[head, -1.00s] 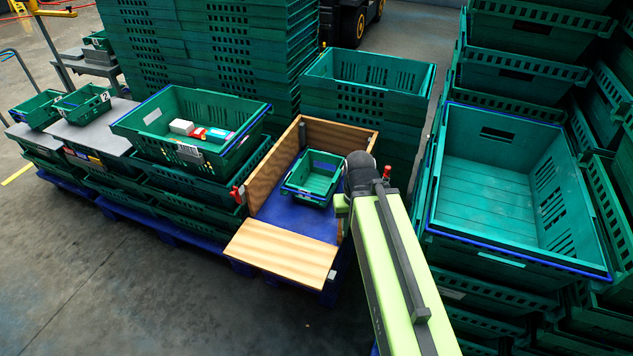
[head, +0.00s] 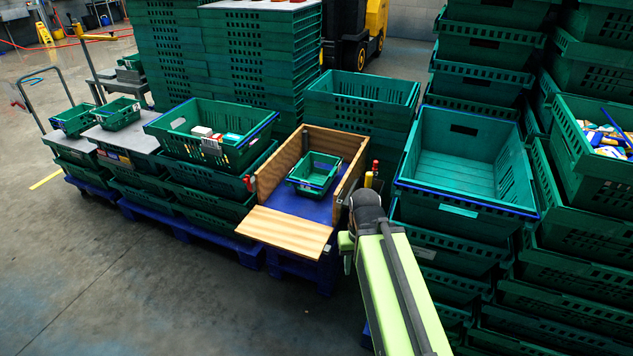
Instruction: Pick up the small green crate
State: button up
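A small green crate (head: 314,174) with a blue front edge stands upright and empty inside a wooden box (head: 285,231) with a blue floor, its front panel folded down. Two more small green crates, one on the left (head: 73,121) and one beside it (head: 118,113), stand on grey-topped stacks. My light-green arm reaches up from the lower right, its dark end just right of and in front of the wooden box, apart from the crate in the box.
A large green crate (head: 207,157) with several packages stands left of the wooden box. A large empty crate (head: 457,165) tops a stack on the right. Tall crate stacks close off the back and far right. Open floor (head: 110,290) lies at front left.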

aim_at(315, 176)
jog(key=u, duration=1.6)
jog(key=i, duration=2.4)
jog(key=z, duration=1.7)
jog(key=i, duration=1.05)
jog(key=z, duration=0.1)
